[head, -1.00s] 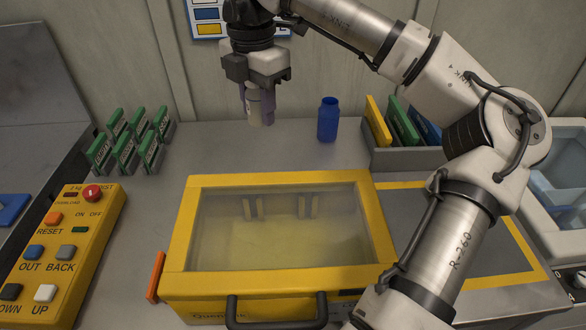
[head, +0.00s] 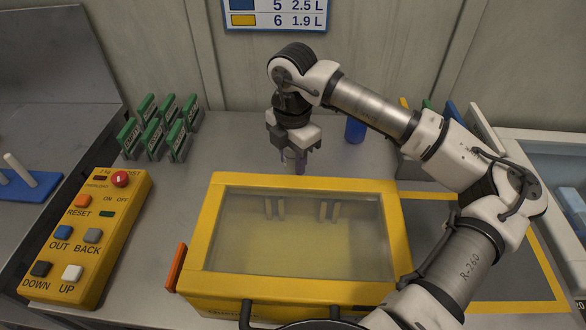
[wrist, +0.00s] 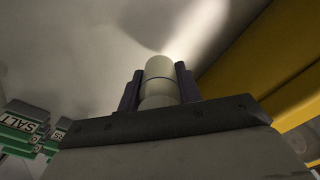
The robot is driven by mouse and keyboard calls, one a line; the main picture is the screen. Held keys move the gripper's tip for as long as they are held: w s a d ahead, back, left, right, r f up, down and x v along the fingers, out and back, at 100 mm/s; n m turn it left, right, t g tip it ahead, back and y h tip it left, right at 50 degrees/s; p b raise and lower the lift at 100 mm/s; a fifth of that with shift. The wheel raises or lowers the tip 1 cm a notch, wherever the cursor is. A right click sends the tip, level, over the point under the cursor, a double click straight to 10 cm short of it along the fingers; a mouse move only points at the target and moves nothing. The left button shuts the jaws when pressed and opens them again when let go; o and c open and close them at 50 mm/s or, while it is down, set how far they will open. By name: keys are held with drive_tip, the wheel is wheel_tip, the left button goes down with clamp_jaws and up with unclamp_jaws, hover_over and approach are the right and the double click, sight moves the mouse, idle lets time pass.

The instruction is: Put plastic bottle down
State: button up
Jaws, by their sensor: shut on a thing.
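The plastic bottle (wrist: 160,72) is pale, with a cream top, and stands between the two dark fingers of my gripper (wrist: 158,88) in the wrist view. In the head view, my gripper (head: 294,164) points down behind the yellow-framed box, low over the grey counter. The bottle is mostly hidden there by the fingers. My gripper is shut on it. I cannot tell whether the bottle's base touches the counter.
The yellow box (head: 404,240) with a clear lid stands just in front. A blue bottle (head: 355,131) is behind to the right, partly covered by my arm. Green-topped holders (head: 154,138) and a yellow button panel (head: 92,240) are at left. Counter (head: 228,140) left of the gripper is clear.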

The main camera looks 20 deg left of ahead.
drive_tip(key=shift+f+p, duration=0.4)
drive_tip(key=shift+f, duration=1.95)
drive_tip(key=shift+f, duration=0.15)
drive_tip(key=o, duration=1)
drive_tip(key=shift+c, duration=0.2)
wheel_tip(320, 180, up, 12)
drive_tip(key=shift+r+b, duration=0.2)
drive_tip(key=shift+b, duration=0.85)
